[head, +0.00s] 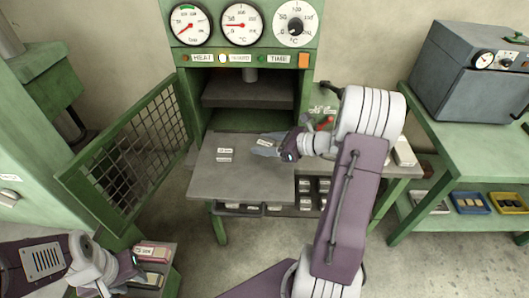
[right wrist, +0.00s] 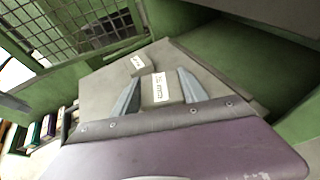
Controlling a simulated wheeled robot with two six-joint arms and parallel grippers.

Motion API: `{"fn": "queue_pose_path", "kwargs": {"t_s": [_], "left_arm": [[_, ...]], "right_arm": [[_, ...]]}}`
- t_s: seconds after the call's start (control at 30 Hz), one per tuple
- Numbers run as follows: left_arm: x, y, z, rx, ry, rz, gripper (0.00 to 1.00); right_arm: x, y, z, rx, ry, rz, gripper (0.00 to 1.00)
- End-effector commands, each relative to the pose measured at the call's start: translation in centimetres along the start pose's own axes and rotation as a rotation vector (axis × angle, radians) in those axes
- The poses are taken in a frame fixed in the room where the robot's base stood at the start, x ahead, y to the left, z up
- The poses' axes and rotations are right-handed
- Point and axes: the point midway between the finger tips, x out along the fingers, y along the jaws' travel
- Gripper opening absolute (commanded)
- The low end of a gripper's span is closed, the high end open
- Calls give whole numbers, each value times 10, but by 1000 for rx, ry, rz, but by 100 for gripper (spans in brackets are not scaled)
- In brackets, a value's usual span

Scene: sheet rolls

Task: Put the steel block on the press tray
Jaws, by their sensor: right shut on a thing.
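My right gripper (head: 268,147) is over the right part of the flat grey press tray (head: 245,185), which sticks out of the green press. It is shut on the steel block (right wrist: 160,88), a grey block with a white label, seen between the two fingers in the right wrist view. The block is mostly hidden by the gripper in the head view. I cannot tell whether it touches the tray.
The mesh guard (head: 130,150) stands swung open on the left. A rack of small boxes (head: 152,252) is beside my left gripper. Below the tray is a shelf of dark blocks (head: 310,190). A bench with a grey oven (head: 465,70) is at the right.

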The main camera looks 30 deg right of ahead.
Motion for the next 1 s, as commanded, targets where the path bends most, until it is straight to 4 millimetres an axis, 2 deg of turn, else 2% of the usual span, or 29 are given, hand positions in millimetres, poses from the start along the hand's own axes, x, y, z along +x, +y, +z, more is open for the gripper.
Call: {"fn": "queue_pose_path", "kwargs": {"t_s": [0.1,0.2,0.6,0.63,0.7,1.0], "left_arm": [[7,0,1,0,0,0,36],[8,0,1,0,0,0,36],[12,0,1,0,0,0,36],[11,0,1,0,0,0,36],[10,0,1,0,0,0,36],[9,0,1,0,0,0,36]], "right_arm": [[9,1,-22,5,0,2,0],[13,0,-32,3,-1,1,0],[15,0,-37,0,-1,1,0],[15,1,-37,1,1,1,56],[14,1,-36,1,1,1,73],[14,1,-35,1,1,1,73]]}}
